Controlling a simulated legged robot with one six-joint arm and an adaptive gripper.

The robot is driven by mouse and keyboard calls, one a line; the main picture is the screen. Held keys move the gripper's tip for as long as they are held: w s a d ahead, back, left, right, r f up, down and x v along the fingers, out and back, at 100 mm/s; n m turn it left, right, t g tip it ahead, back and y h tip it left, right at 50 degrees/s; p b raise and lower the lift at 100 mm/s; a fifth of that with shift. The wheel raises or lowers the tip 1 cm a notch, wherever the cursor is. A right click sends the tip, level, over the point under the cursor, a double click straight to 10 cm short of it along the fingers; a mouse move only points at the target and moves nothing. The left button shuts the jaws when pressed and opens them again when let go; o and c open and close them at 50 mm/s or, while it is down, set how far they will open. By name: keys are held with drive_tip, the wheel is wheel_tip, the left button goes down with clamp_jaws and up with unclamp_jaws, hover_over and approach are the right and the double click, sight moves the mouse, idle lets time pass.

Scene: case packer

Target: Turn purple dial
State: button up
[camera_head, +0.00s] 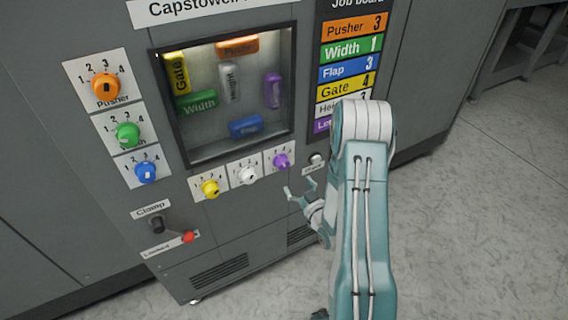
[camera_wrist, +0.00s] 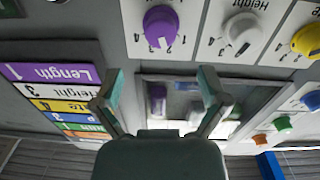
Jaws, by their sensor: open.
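The purple dial (camera_head: 281,160) is at the right end of the lower row of dials, on a white numbered plate below the window. It also shows near the top of the wrist view (camera_wrist: 161,27), where the picture is upside down. I cannot tell for certain which number it points to. My gripper (camera_head: 301,190) is just below and right of the purple dial, apart from it. In the wrist view, its two fingers (camera_wrist: 160,80) are spread with nothing between them, and the dial lies beyond their tips.
The white dial (camera_head: 247,175) and yellow dial (camera_head: 210,188) are left of the purple one. A small knob (camera_head: 316,158) is close on its right. The job board (camera_head: 352,50) reads Length 1 on its purple row in the wrist view (camera_wrist: 52,73). A red-ended lever (camera_head: 188,237) is lower left.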

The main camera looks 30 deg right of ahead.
sight(285, 167)
drive_tip(key=w, duration=0.9)
drive_tip(key=shift+w+a, duration=0.1)
drive_tip(key=shift+w, duration=0.3)
drive_tip(key=shift+r, duration=0.1)
drive_tip(key=c, duration=1.2)
